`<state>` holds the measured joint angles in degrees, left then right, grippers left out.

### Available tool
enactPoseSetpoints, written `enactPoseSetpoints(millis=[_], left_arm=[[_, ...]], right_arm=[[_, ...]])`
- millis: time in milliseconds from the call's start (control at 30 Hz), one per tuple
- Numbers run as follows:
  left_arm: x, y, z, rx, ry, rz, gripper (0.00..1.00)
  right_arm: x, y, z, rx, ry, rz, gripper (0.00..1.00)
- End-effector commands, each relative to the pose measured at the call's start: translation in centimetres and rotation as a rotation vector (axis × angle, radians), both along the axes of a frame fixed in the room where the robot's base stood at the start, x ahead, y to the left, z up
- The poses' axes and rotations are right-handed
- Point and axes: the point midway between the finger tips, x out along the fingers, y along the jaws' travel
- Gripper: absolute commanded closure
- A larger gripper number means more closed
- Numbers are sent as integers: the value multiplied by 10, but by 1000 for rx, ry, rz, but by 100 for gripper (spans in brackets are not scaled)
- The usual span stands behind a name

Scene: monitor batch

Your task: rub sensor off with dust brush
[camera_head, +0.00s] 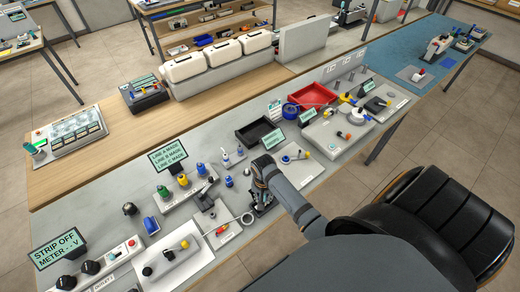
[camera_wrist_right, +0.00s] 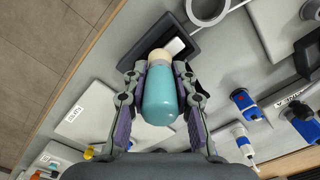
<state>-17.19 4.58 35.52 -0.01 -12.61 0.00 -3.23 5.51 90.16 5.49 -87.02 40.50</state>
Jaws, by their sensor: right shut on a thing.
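My right gripper (camera_wrist_right: 160,105) is shut on a teal handle with a cream end, which I take as the dust brush (camera_wrist_right: 160,98). The cream end points to the top of the wrist view and overlaps a dark rectangular piece (camera_wrist_right: 133,60) with a white patch (camera_wrist_right: 176,46) in it. I cannot tell whether they touch, or whether the white patch is the sensor. In the head view my right gripper (camera_head: 262,197) is low over the bench, and it hides the brush. My left gripper is not in view.
A pale ring (camera_head: 247,218) lies close left of the gripper. Small blue-and-white bottles (camera_wrist_right: 245,103) stand beside it. A black tray (camera_head: 258,132) and a red tray (camera_head: 312,95) stand farther back.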

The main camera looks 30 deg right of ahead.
Motion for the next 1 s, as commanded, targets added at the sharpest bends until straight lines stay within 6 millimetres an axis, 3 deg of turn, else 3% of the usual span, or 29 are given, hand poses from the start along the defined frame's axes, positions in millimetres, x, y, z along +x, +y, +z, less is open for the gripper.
enactPoseSetpoints(millis=[167, 367, 733, 1000], left_arm=[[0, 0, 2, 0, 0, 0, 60], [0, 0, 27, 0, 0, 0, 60], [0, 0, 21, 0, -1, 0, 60], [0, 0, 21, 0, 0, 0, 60]], right_arm=[[-1, 0, 2, -2, 1, 0, 100], [0, 0, 29, -1, -1, 0, 100], [1, 1, 64, 2, -3, 0, 100], [0, 1, 70, 1, -1, 0, 100]])
